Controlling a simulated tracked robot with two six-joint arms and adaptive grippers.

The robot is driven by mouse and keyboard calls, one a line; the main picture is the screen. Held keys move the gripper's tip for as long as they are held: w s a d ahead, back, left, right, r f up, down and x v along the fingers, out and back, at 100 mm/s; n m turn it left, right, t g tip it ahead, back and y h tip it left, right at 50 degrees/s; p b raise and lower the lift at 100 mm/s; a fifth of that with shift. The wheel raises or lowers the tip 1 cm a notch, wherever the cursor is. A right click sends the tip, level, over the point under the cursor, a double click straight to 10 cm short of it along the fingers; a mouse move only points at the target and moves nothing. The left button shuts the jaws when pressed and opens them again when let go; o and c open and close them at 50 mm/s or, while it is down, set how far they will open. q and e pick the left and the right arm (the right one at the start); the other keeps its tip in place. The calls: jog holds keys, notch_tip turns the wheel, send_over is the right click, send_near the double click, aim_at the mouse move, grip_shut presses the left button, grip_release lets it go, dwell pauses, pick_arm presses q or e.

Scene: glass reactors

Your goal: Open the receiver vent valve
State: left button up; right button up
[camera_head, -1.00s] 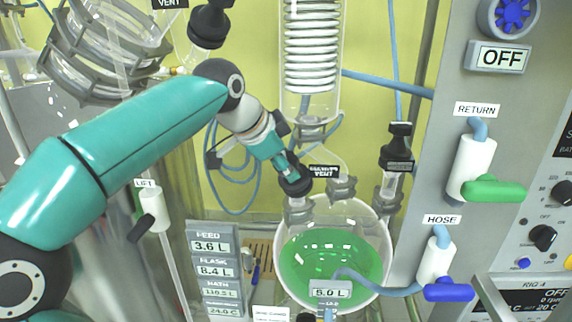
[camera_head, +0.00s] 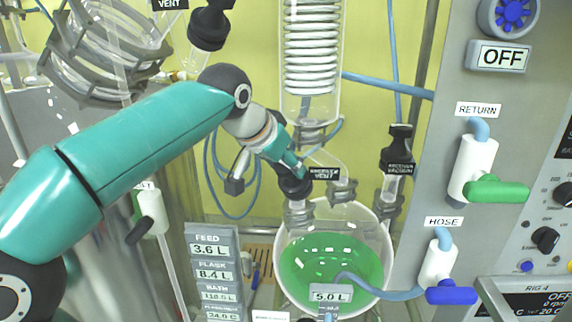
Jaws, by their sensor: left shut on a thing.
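The receiver vent valve is a black knob (camera_head: 294,187) on a glass neck of the receiver flask (camera_head: 333,264), which holds green liquid. A black label reading RECEIVER VENT (camera_head: 323,173) is beside it. My left gripper (camera_head: 291,170) comes down from the upper left and is shut on the black knob, with its teal fingers covering the knob's top. How far the valve is turned cannot be told. My right gripper does not show.
A black-capped receiver vacuum valve (camera_head: 398,155) stands to the right. A coiled glass condenser (camera_head: 311,55) rises above the flask. The grey panel (camera_head: 440,130) carries the green RETURN handle (camera_head: 495,190) and blue HOSE handle (camera_head: 451,295).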

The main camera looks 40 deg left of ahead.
pick_arm(q)
jog(key=shift+r, duration=0.1)
dwell(0.3)
jog(key=o, duration=1.2)
jog(key=shift+c, duration=0.2)
jog(key=v, duration=1.1)
jog(key=shift+s+r, duration=0.25)
jog(key=shift+s, duration=0.1)
